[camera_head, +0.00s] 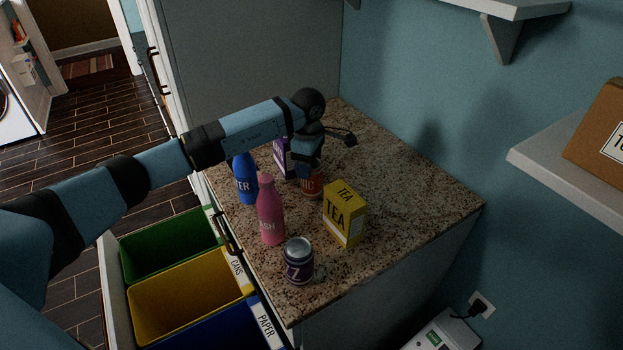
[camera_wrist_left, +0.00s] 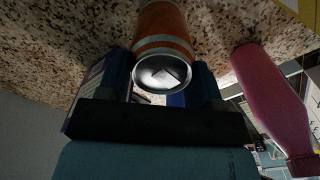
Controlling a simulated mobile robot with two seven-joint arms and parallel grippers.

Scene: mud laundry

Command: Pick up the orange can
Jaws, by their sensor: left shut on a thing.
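The orange can (camera_head: 314,183) stands on the speckled granite counter, partly covered by my left gripper in the head view. In the left wrist view the orange can (camera_wrist_left: 165,36) shows its silver lid, between the two fingers. My left gripper (camera_head: 308,172) comes down from above and is shut on the can. The gripper also shows in the left wrist view (camera_wrist_left: 168,85), with one finger on each side of the can. My right gripper is in neither view.
A yellow tea box (camera_head: 345,214), pink bottle (camera_head: 271,212), blue bottle (camera_head: 245,182) and purple box (camera_head: 285,160) stand close around the can. A dark purple can (camera_head: 298,262) is near the front edge. The counter's right side (camera_head: 420,195) is clear.

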